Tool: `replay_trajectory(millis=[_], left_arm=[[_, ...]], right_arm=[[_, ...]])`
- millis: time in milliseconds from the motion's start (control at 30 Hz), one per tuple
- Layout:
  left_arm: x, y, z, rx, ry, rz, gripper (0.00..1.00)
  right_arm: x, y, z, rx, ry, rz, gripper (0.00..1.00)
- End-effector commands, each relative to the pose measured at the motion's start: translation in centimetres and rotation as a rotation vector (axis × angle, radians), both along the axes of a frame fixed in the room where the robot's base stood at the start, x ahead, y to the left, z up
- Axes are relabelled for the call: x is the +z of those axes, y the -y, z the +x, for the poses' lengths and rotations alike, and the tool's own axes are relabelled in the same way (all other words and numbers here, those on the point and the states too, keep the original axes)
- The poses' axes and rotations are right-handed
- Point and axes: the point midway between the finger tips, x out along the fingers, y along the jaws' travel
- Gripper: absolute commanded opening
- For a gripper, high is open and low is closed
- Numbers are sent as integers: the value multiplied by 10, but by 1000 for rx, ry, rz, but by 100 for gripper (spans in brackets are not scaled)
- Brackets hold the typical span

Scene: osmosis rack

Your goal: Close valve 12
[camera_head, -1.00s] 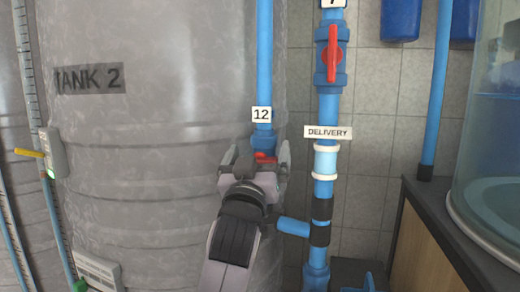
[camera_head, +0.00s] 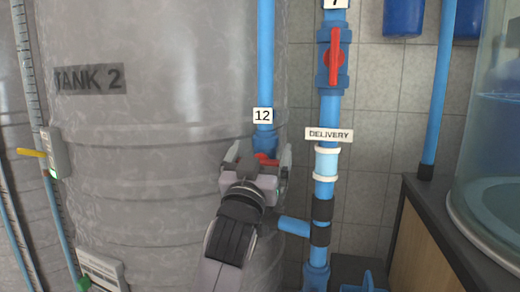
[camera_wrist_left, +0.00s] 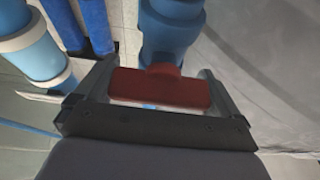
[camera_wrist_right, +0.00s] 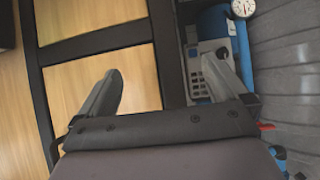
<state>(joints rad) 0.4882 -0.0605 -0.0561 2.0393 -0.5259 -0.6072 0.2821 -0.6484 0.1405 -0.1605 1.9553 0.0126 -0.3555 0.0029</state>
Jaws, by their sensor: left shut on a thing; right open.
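The label 12 (camera_head: 262,115) sits on a blue vertical pipe in front of tank 2. Below it is valve 12, with a red handle (camera_head: 266,160) mostly hidden behind my left gripper (camera_head: 262,162). In the left wrist view the red handle (camera_wrist_left: 160,88) lies crosswise to the blue valve body (camera_wrist_left: 170,35). My left gripper (camera_wrist_left: 155,92) has its fingers at both ends of the handle and is shut on it. My right gripper (camera_wrist_right: 168,92) shows only in its own wrist view. It is open, with nothing between its fingers.
The delivery pipe (camera_head: 324,210) stands right of valve 12, with a red-handled valve (camera_head: 334,58) higher up. A short blue stub (camera_head: 292,226) reaches from it toward my left wrist. Tank 2 (camera_head: 160,170) fills the left. A dark counter (camera_head: 428,205) stands at right.

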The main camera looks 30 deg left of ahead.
Motion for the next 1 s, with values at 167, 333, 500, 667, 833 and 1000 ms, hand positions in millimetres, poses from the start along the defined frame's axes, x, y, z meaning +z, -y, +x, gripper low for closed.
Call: replay_trajectory(millis=[167, 333, 500, 667, 833, 1000], left_arm=[[-1, 0, 0, 3, 0, 4, 66], [-1, 0, 0, 2, 0, 3, 100], [-3, 1, -3, 2, 1, 2, 100], [-11, 5, -19, 1, 0, 0, 100], [-21, 11, -42, 0, 0, 0, 100], [-27, 15, -59, 1, 0, 3, 100]], right_arm=[[-4, 0, -1, -1, -6, -2, 100], [-4, 1, -2, -1, -7, -2, 100], [-5, 1, -2, -2, -7, -2, 100], [-10, 1, -2, -2, -7, -2, 100], [-16, 1, -2, -2, -7, 0, 100], [-19, 1, -2, -4, -10, 2, 100]])
